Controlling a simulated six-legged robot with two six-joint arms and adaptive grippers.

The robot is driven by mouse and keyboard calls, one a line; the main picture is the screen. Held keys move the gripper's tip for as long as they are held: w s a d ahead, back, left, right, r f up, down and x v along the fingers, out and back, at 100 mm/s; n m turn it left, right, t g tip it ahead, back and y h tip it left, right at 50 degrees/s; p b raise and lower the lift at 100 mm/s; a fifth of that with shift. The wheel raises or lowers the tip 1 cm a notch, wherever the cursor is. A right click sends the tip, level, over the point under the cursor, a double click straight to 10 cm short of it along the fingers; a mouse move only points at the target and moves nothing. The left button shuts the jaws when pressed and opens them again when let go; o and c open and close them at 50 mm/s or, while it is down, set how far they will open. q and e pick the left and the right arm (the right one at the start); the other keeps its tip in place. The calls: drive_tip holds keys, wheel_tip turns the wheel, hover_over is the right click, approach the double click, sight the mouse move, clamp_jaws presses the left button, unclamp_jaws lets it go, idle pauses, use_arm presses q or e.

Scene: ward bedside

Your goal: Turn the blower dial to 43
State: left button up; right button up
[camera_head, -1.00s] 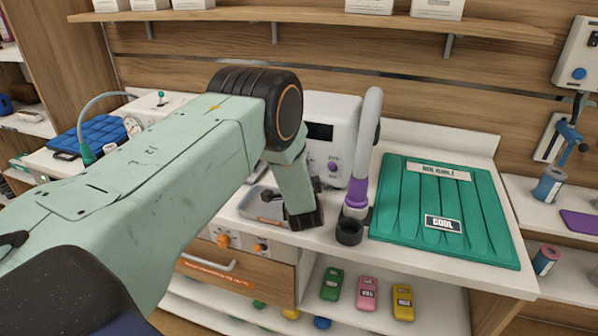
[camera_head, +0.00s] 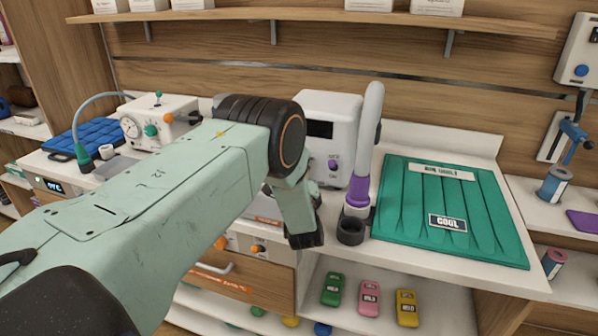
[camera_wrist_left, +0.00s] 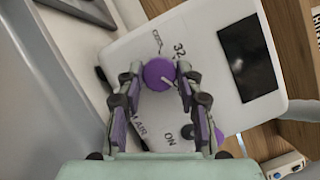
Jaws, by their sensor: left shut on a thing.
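The blower is a white box (camera_head: 344,117) with a dark screen, behind my left wrist in the head view. Its panel (camera_wrist_left: 217,96) fills much of the left wrist view. The purple round dial (camera_wrist_left: 156,75) sits between the fingertips of my left gripper (camera_wrist_left: 158,82), which is shut on it. The dial's white pointer slants right and slightly down. The marks "COOL" and "32" show beyond the dial; any mark at the pointer's tip is hidden by the right-hand finger. My right gripper is not in view.
A grey and purple hose (camera_head: 366,140) stands beside the blower, near a dark cup (camera_head: 350,231). A green mat (camera_head: 455,215) lies to the right. A white gauge unit (camera_head: 170,118) stands left. A shelf (camera_head: 300,24) runs above.

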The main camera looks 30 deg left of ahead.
use_arm(q)
drive_tip(key=shift+r, duration=0.15)
idle(0.3)
drive_tip(key=o, duration=1.2)
